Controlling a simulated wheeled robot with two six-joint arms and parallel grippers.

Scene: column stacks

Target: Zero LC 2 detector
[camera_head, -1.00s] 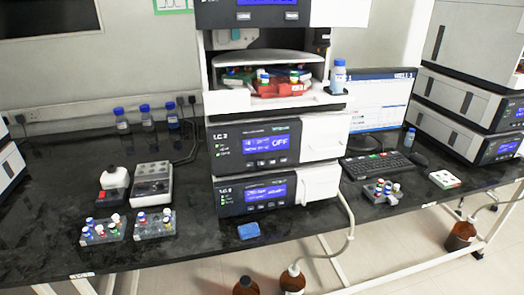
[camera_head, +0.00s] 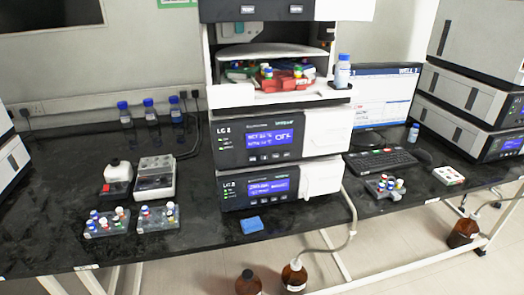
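The LC 2 stack stands in the middle of the bench in the head view. Its middle module (camera_head: 232,141) carries the label LC 2 and a lit blue display (camera_head: 271,139) with small text and a larger word at its right; the text is blurred. A lower module (camera_head: 230,190), also labelled LC 2, has another lit blue display (camera_head: 268,187) and small buttons beneath it. Green indicator lights show at the left of both fronts. Which module is the detector I cannot tell. Neither of my grippers is in view.
An open sampler bay with a red vial tray (camera_head: 285,83) is above. A blue sponge (camera_head: 252,225) lies before the stack. Vial racks (camera_head: 107,222) stand at left; a keyboard (camera_head: 382,160) and monitor (camera_head: 388,100) at right. Brown bottles (camera_head: 294,276) stand on the floor.

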